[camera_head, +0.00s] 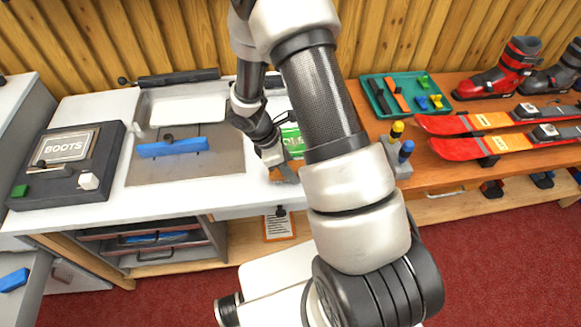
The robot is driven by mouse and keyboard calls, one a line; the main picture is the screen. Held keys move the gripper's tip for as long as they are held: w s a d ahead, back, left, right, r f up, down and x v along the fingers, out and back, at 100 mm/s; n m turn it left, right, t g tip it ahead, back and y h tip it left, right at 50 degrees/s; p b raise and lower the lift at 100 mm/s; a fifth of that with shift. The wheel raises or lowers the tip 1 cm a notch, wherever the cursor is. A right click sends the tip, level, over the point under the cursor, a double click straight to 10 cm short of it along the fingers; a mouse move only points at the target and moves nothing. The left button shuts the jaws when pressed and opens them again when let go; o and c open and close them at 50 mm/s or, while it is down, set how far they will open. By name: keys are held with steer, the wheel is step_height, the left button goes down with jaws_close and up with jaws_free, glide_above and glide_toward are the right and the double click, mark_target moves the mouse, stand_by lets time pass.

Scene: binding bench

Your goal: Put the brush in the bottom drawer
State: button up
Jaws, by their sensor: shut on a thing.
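My gripper (273,160) is low over the right part of the white bench top, near its front edge. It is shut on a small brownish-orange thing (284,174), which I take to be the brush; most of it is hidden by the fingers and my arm. Below the bench at left is a dark drawer unit (152,256) with a handle on its lower front. A blue item (156,237) shows inside its upper part. I cannot tell clearly which drawer is open. My gripper is above and to the right of this unit.
A teal tray (378,113), red skis (465,147) and boots (507,70) lie right. Red carpet is clear in front.

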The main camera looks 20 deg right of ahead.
steer(key=shift+f, duration=0.2)
steer(key=o, duration=1.1)
steer(key=shift+r, duration=0.1)
steer(key=shift+o, duration=0.2)
